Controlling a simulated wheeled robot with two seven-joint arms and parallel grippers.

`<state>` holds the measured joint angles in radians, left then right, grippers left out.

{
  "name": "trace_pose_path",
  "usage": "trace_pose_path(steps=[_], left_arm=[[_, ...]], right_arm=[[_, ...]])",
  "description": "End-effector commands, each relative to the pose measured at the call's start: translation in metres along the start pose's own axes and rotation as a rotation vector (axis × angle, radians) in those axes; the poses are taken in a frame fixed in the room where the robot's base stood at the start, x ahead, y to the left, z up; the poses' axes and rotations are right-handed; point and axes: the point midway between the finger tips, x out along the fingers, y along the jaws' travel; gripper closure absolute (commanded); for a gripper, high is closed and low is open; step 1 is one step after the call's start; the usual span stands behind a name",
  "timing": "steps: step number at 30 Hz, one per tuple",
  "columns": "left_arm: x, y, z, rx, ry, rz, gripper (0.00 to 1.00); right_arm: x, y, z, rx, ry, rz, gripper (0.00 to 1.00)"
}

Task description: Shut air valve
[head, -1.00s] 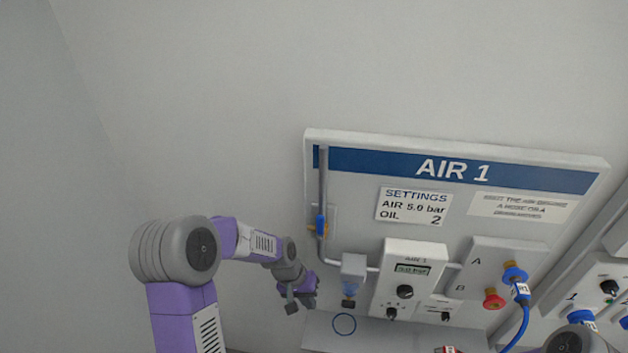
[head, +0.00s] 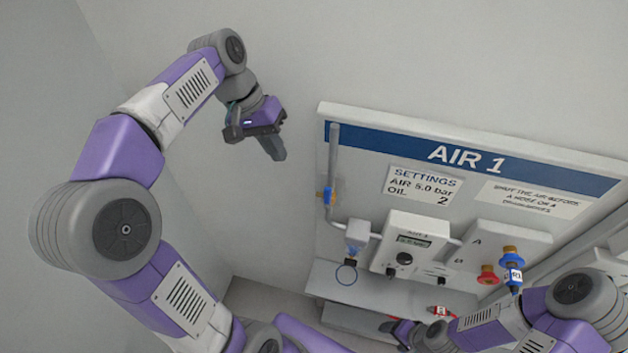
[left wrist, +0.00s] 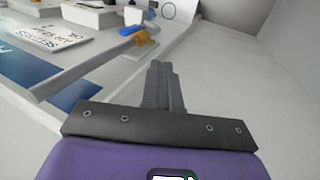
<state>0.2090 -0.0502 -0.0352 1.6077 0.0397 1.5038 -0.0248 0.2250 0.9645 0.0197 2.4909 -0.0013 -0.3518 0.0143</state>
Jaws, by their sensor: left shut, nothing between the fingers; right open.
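The air valve (head: 327,196) has a blue handle and an orange-yellow body on the grey vertical pipe at the left side of the AIR 1 panel. The blue handle appears to lie along the pipe. The valve also shows at the top of the left wrist view (left wrist: 132,31). My left gripper (head: 277,151) is shut and empty, up and to the left of the valve, apart from it and from the panel. Its closed fingers (left wrist: 159,70) point past the valve's side in the left wrist view. My right gripper (head: 390,327) is open, low by the shelf, partly hard to make out.
The AIR 1 panel (head: 470,154) carries a settings card (head: 421,186), a regulator box with display (head: 412,240), and couplings A and B with a blue (head: 511,257) and a red (head: 488,277) ring. A shelf (head: 325,280) runs below. The wall left of the panel is bare.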

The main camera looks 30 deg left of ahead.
Motion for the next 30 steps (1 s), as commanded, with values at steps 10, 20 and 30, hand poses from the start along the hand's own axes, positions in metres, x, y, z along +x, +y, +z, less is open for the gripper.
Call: trace_pose_path(steps=[10,20,30], left_arm=[[0.048,-0.001,0.001,0.0,-0.006,0.0,1.0],[0.105,0.013,0.0,0.005,-0.002,0.0,1.0],[0.115,0.037,0.0,0.001,-0.001,0.0,1.0]], right_arm=[[0.006,0.002,0.0,0.0,0.0,0.0,0.31],[0.007,0.002,0.0,0.0,0.0,0.0,0.31],[0.003,0.001,0.0,0.0,0.001,0.0,0.31]])
